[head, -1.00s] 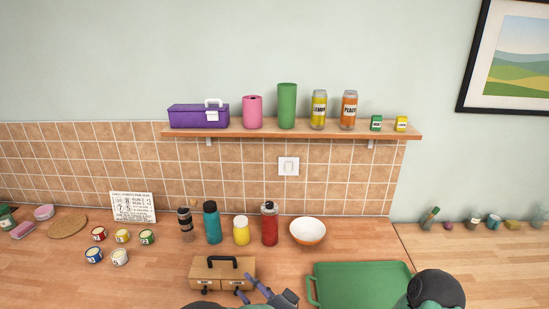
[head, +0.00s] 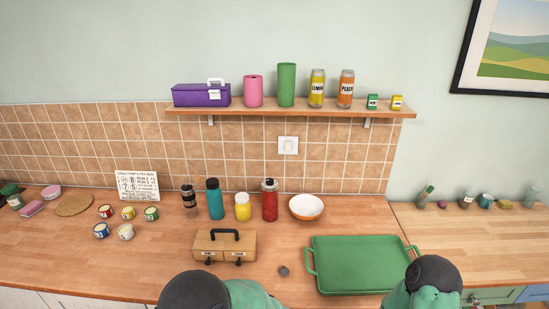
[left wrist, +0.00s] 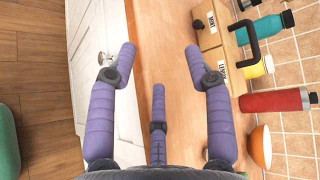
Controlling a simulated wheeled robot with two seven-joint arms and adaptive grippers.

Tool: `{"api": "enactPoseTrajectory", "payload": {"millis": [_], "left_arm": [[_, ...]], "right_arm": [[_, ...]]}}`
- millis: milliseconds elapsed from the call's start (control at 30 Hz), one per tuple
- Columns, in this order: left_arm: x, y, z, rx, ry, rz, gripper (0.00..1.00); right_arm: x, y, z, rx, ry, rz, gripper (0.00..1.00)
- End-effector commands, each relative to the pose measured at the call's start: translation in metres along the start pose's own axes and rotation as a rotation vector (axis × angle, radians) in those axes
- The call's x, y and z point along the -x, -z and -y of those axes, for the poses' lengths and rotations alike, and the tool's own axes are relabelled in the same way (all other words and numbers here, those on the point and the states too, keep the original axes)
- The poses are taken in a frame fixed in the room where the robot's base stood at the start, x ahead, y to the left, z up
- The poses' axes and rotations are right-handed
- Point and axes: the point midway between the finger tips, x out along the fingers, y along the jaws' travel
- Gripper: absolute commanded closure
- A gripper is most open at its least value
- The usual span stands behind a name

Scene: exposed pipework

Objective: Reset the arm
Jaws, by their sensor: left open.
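My left gripper (left wrist: 160,65) shows in the left wrist view. Its purple fingers are spread open with nothing between them, over the counter's front edge and the white cupboard front. In the head view only rounded parts of my arms show along the bottom edge; neither gripper is visible there. The wooden box (head: 225,247) with a black handle and two drawers stands on the counter. It also shows in the left wrist view (left wrist: 210,25), to the right of the fingers and apart from them.
A green tray (head: 360,265) lies right of the box. A small dark round object (head: 283,270) lies between them. A red bottle (head: 270,201), other containers and a bowl (head: 306,207) stand behind. Small tins (head: 126,232) are at left. A shelf (head: 290,112) holds several items.

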Motion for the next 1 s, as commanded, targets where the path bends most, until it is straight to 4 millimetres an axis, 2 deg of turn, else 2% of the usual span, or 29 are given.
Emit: {"api": "enactPoseTrajectory", "payload": {"millis": [133, 267, 400, 500, 600, 767, 867, 1000], "left_arm": [[-0.023, -0.022, -0.069, -0.083, -0.236, 0.061, 0.49], [-0.029, -0.051, -0.149, -0.135, -0.536, 0.116, 0.49], [-0.012, -0.078, -0.234, -0.118, -0.897, 0.157, 0.49], [0.011, -0.086, -0.281, -0.041, -1.137, 0.168, 0.49], [0.033, -0.085, -0.317, 0.082, -1.341, 0.170, 0.49], [0.052, -0.068, -0.350, 0.369, -1.561, 0.164, 0.49], [0.048, -0.055, -0.361, 0.577, -1.618, 0.165, 0.49], [0.026, -0.047, -0.370, 0.830, -1.600, 0.178, 0.49]], "right_arm": [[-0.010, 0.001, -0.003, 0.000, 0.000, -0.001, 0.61], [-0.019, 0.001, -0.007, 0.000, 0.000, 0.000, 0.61], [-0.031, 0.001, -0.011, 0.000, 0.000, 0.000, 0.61], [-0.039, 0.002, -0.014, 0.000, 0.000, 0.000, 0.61], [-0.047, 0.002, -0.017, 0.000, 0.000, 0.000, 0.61], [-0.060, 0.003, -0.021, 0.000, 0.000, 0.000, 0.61], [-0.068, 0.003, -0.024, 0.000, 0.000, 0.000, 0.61], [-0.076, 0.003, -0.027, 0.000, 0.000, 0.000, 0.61]]}}
